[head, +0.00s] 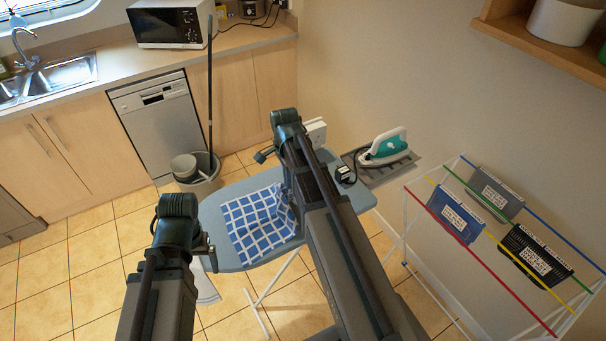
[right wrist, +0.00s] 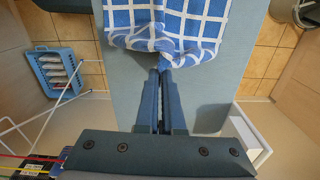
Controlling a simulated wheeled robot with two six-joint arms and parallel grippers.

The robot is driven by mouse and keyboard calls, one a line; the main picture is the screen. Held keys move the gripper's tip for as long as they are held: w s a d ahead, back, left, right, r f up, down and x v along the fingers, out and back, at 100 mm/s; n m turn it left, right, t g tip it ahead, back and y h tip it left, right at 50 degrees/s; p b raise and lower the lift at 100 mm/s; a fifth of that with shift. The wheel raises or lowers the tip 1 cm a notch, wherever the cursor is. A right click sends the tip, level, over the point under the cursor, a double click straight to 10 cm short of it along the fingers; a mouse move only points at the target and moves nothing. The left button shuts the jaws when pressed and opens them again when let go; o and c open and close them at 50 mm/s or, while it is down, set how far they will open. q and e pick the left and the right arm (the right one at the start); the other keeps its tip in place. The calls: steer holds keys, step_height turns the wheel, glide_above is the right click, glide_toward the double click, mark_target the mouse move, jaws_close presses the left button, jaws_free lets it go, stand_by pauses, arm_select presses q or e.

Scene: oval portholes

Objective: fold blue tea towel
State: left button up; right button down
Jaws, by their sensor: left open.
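The blue tea towel (head: 258,222), with a white grid, lies on the ironing board (head: 240,188). Its right side is bunched up beside my right arm. In the right wrist view the towel (right wrist: 165,28) narrows to a pinched fold at the tips of my right gripper (right wrist: 164,72), whose fingers are close together on it. The right fingers are hidden behind the arm in the head view. My left gripper (head: 209,256) is open at the board's left front edge, just left of the towel and apart from it.
A teal iron (head: 384,148) stands on the rest at the board's right end. A drying rack (head: 440,180) with hanging baskets stands at the right. A bucket (head: 197,170) with a mop is behind the board. Bare board shows left of the towel.

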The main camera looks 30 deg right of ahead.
steer(key=a+f+b, duration=0.3)
steer(key=a, duration=0.3)
steer(key=a+f+b, duration=0.4)
steer(key=a, duration=0.2)
steer(key=a+f+b, duration=0.3)
steer(key=a+b, duration=0.1)
steer(key=a, duration=0.3)
steer(key=shift+f, duration=0.35)
arm_select(q)
step_height(320, 180, down, 11)
steer(key=shift+r, duration=0.2)
arm_select(e)
jaws_free()
steer(key=shift+a, duration=0.1)
steer(key=shift+r, duration=0.1)
